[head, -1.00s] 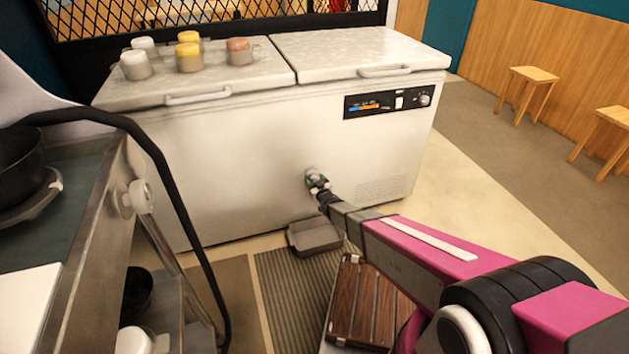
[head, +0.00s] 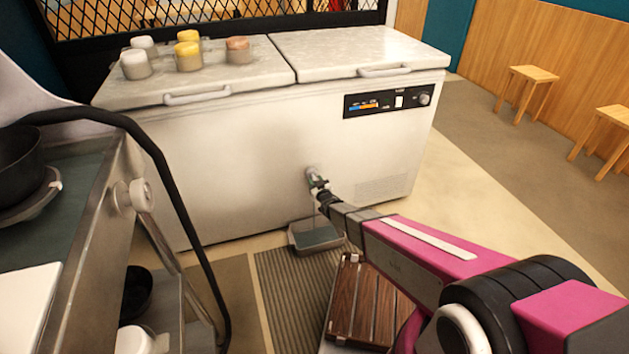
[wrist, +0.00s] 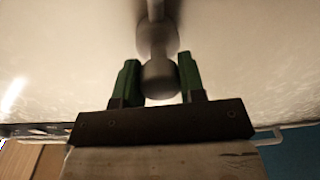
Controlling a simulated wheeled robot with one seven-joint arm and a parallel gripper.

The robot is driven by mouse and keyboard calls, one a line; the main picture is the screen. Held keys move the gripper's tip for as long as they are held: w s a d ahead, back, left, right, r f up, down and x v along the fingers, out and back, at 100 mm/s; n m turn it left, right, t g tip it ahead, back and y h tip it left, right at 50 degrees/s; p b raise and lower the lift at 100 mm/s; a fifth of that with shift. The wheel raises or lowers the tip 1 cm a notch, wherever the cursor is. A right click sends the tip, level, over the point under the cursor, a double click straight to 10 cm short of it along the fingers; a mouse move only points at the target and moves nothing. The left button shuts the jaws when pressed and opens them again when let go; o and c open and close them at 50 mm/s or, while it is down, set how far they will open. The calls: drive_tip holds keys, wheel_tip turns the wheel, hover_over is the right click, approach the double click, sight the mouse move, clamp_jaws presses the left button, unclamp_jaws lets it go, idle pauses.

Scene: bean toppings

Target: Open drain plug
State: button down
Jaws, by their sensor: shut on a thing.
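The drain plug (wrist: 160,80) is a grey rounded knob in the wrist view, lined up with a grey stem and collar (wrist: 156,38) against the white freezer wall. My gripper (wrist: 161,75) has green fingers, one on each side of the plug, and is shut on it. In the head view my gripper (head: 317,181) is at the lower front of the white chest freezer (head: 240,150), largely hiding the plug. A thin stream, apparently water, falls below it into a grey tray (head: 320,250) on the floor. The tray's inside looks bluish and wet.
Several jars (head: 189,57) stand on the freezer's left lid. A steel counter (head: 88,240) with a black pan (head: 18,155) is at the left. A striped mat (head: 290,290) and a wooden slatted piece (head: 368,305) lie in front. Stools (head: 528,85) stand at right.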

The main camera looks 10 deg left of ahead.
drive_tip(key=c, duration=0.7)
unclamp_jaws()
drive_tip(key=v, duration=1)
drive_tip(key=shift+s, duration=0.35)
drive_tip(key=shift+d, duration=0.25)
